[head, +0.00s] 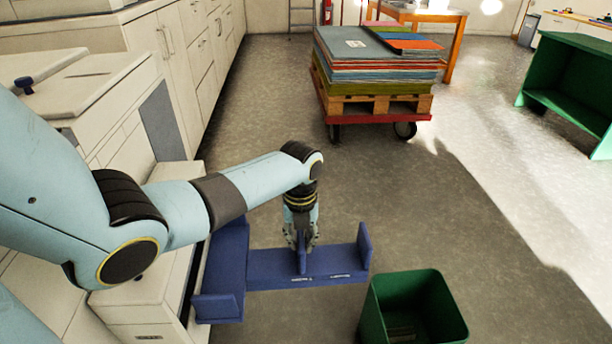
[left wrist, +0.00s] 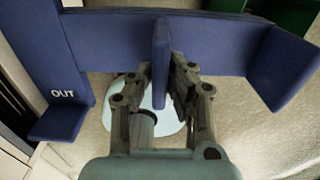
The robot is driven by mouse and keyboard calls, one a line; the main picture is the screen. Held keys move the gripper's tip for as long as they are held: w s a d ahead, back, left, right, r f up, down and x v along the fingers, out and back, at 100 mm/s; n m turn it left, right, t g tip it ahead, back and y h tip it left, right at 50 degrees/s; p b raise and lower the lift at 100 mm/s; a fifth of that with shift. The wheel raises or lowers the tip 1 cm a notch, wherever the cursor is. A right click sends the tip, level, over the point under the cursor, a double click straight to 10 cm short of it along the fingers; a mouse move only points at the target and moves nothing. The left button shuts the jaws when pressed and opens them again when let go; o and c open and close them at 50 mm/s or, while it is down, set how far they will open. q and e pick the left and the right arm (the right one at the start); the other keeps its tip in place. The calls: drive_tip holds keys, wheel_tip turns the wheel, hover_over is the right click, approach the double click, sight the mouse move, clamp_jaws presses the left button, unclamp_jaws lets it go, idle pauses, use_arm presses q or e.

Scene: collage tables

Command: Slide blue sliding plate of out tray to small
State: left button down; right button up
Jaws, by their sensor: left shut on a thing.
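The blue out tray (head: 226,262) stands at the edge of the white cabinet. A long blue bar reaches from it to the right and ends in an upright blue end wall (head: 364,245). The word OUT shows on the tray (left wrist: 68,108) in the left wrist view. The blue sliding plate (head: 302,262) stands upright about midway along the bar. My left gripper (head: 302,238) points down from above and is shut on this plate, which also shows in the left wrist view (left wrist: 161,55) between the fingers. My right gripper is in neither view.
A green bin (head: 412,300) stands on the floor just right of the tray. White cabinets (head: 185,50) line the left side. A red cart (head: 375,115) with stacked coloured sheets stands farther back. A green shelf unit (head: 570,85) is at the right. The floor between is clear.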

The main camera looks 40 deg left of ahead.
use_arm(q)
drive_tip(key=c, duration=1.3)
unclamp_jaws()
drive_tip(key=shift+r, duration=0.1)
wheel_tip(320, 180, up, 12)
drive_tip(key=shift+f, duration=0.1)
